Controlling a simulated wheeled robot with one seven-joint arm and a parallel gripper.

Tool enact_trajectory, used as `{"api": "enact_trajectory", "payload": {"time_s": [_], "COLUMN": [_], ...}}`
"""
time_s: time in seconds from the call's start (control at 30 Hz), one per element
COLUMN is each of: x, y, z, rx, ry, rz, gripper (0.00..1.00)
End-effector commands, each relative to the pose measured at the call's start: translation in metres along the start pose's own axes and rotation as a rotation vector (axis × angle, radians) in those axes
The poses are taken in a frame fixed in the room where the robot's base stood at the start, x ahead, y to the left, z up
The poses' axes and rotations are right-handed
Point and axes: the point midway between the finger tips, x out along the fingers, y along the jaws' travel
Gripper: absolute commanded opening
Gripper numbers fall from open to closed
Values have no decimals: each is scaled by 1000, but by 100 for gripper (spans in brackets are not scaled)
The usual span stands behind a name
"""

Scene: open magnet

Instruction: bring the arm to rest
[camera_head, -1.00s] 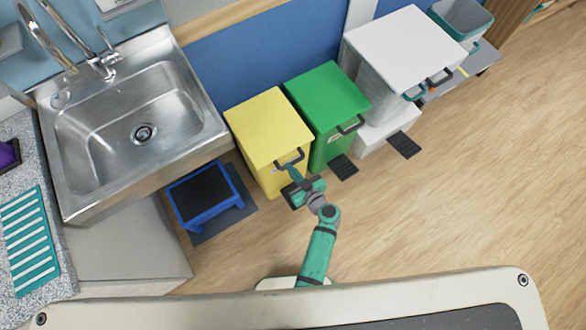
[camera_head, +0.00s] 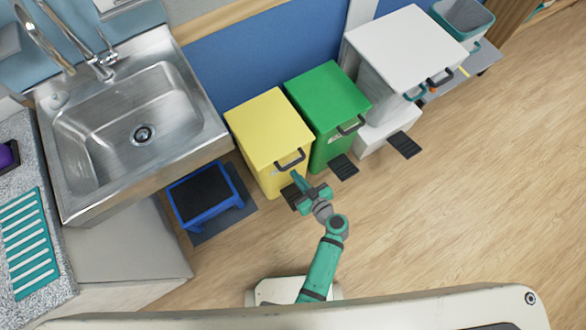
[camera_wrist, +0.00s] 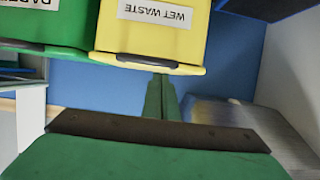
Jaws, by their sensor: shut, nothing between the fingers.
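My gripper (camera_head: 298,179) is at the end of my green arm, in front of the yellow bin (camera_head: 268,135) in the head view. Its fingers are together with nothing between them. In the wrist view the shut fingers (camera_wrist: 161,98) point towards the yellow bin (camera_wrist: 150,40), which shows upside down with a "WET WASTE" label. In the head view the fingertips are near the bin's dark handle (camera_head: 291,160) but look apart from it.
A green bin (camera_head: 327,100) and a white bin (camera_head: 410,50) stand to the right. A blue step stool (camera_head: 205,195) and a steel sink (camera_head: 140,130) are to the left. Pedals stick out at the bins' feet. The wooden floor at right is clear.

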Motion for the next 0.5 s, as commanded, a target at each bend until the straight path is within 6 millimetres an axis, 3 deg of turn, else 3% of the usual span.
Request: {"api": "enact_trajectory", "payload": {"time_s": [0.2, 0.5], "x": [-24, -38], "y": [0, 0], "z": [31, 50], "rx": [4, 1], "ry": [-1, 2], "rz": [3, 2], "gripper": [0, 0]}}
